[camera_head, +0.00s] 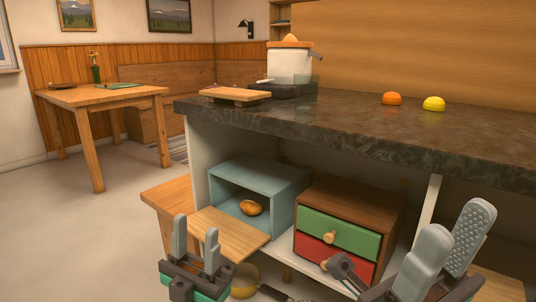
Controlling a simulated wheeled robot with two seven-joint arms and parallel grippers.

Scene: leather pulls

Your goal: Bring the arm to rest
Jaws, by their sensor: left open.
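My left gripper (196,228) is at the bottom, left of centre, with its two fingers pointing up and a gap between them. It is open and nothing shows between its fingers. It is in front of a wooden flap (232,232) at the front of a blue-grey open box (275,177). My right gripper (458,223) is at the bottom right, close to the camera, in front of the shelf. Its grey fingers stand apart, with nothing seen between them. The lower parts of both arms are cut off by the frame.
An orange-yellow item (251,208) lies in the box. A chest (377,200) with green (322,225) and red drawers stands beside it, under a dark counter (350,130). The counter bears a juicer (290,65), a board (235,94), an orange half (391,98) and a yellow half (434,104).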

